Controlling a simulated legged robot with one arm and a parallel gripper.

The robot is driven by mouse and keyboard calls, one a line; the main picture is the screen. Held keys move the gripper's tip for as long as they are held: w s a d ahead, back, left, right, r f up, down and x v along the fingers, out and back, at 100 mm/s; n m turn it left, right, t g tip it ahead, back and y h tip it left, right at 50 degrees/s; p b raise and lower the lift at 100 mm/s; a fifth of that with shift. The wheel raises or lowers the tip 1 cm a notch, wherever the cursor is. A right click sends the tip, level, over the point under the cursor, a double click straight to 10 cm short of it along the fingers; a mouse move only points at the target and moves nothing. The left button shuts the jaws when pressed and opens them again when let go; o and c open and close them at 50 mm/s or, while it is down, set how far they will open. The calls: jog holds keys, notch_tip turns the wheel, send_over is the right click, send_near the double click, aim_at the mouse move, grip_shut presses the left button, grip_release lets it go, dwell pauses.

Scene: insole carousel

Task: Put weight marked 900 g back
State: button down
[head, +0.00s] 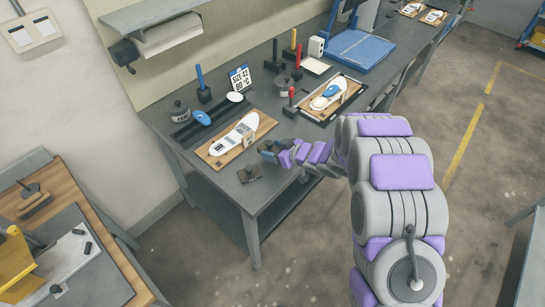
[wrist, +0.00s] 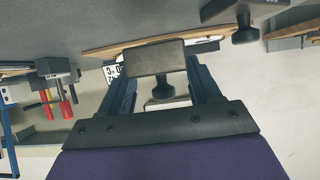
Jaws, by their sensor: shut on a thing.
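My gripper (head: 270,151) is low over the front part of the grey workbench, beside the wooden board with a white shoe last. In the wrist view, which is upside down, my gripper (wrist: 158,75) is shut on a dark block-shaped weight (wrist: 153,57) with a knob. My fingers mostly hide it in the head view. No marking on it can be read. A similar dark knobbed weight (head: 249,174) sits on the bench nearer the front edge and shows in the wrist view (wrist: 243,22).
The near board (head: 215,149) with its last lies just left of my gripper. A second framed board (head: 317,116), tools on stands, a sign (head: 240,78) and a blue platform (head: 360,50) stand farther back. A wooden side table (head: 122,268) is at lower left.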

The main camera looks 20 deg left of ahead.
jog(key=shift+w+a+f+b, duration=0.15)
jog(key=shift+f+b, duration=0.3)
jog(key=shift+f, duration=0.45)
jog(key=shift+s+a+f+b, duration=0.1)
jog(key=shift+f+b, duration=0.3)
jog(key=shift+f, duration=0.5)
jog(key=shift+r, duration=0.1)
jog(key=shift+c, duration=1.1)
grip_release()
jog(key=shift+d, duration=0.15)
jog(key=p+v, duration=0.2)
jog(key=v, duration=1)
jog(key=shift+p, duration=0.4)
